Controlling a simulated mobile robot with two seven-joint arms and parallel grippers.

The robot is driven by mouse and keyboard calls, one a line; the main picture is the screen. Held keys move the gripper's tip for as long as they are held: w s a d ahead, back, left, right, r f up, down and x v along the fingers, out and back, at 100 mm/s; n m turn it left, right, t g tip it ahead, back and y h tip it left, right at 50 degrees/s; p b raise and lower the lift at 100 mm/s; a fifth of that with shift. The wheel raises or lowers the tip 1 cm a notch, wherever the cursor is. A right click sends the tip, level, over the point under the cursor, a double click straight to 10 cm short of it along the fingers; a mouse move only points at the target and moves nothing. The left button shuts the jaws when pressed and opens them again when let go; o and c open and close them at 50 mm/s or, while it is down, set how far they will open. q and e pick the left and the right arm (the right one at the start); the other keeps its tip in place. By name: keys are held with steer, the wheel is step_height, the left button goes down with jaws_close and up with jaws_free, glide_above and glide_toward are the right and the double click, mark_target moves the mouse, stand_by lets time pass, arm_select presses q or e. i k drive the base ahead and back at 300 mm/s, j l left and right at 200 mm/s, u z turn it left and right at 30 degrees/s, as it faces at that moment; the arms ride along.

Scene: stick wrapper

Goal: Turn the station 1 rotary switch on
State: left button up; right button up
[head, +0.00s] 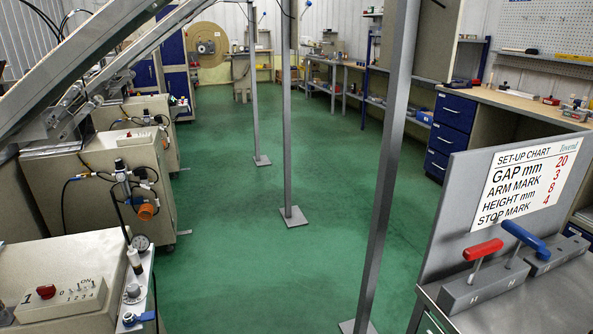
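A pale control box (60,301) sits on top of the nearest machine at the lower left. It carries a red rotary knob (46,291) and small printed marks, among them "ON" and some digits. The knob's exact pointing is too small to tell. Neither of my grippers is in view.
More machines (90,190) line the left side. Metal posts (385,170) stand on the green floor (240,270), whose middle is clear. At right, a set-up chart (525,180) stands behind red-handled (483,250) and blue-handled (524,237) tools in grey blocks.

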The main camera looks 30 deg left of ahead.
mark_target(46, 292)
steer(key=u, duration=2.35)
